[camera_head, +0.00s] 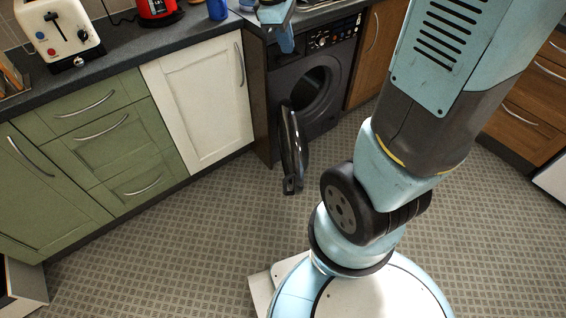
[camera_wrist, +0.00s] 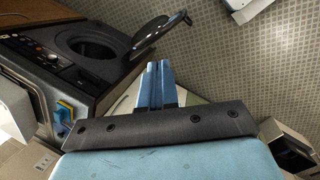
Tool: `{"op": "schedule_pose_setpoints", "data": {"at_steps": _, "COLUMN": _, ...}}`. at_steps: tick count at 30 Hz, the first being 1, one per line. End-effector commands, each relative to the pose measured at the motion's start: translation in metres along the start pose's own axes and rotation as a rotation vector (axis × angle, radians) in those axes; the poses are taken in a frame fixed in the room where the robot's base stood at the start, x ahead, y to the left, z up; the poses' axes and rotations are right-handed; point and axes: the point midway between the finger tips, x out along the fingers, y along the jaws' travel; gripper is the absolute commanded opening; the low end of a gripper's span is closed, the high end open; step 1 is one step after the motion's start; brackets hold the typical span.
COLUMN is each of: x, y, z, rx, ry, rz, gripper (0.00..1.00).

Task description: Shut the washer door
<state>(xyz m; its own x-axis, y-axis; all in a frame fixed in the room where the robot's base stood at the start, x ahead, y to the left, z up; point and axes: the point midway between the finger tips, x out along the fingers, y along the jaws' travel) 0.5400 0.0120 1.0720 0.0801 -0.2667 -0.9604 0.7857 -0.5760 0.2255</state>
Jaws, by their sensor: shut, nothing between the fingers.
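The dark grey washer (camera_head: 322,122) stands under the counter in the head view, its round drum opening (camera_head: 308,92) showing. Its black round door (camera_head: 292,145) stands open, swung out over the floor from the left side of the opening. In the wrist view the washer (camera_wrist: 100,68) is at upper left, and the open door (camera_wrist: 158,32) reaches across the top. My gripper (camera_head: 287,44) shows at the top of the head view, above and in front of the washer. In the wrist view its blue fingers (camera_wrist: 160,66) are together and empty, apart from the door in the picture.
A white cabinet (camera_head: 200,95) and green drawers (camera_head: 105,140) line the left. A toaster (camera_head: 60,30) and a red kettle (camera_head: 156,8) stand on the counter. Wooden drawers (camera_head: 535,100) are at right. The patterned floor (camera_head: 215,215) before the washer is free, apart from the door above it.

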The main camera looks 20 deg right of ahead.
Motion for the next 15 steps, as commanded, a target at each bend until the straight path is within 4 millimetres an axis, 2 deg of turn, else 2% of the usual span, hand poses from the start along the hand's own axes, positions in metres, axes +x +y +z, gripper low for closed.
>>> {"op": "schedule_pose_setpoints", "data": {"at_steps": 7, "x": 0.052, "y": 0.010, "z": -0.044, "rx": -0.315, "ry": -0.124, "rz": -0.033, "gripper": 0.00}}
{"op": "schedule_pose_setpoints", "data": {"at_steps": 15, "x": 0.115, "y": 0.009, "z": -0.089, "rx": -0.665, "ry": -0.239, "rz": -0.087, "gripper": 0.00}}
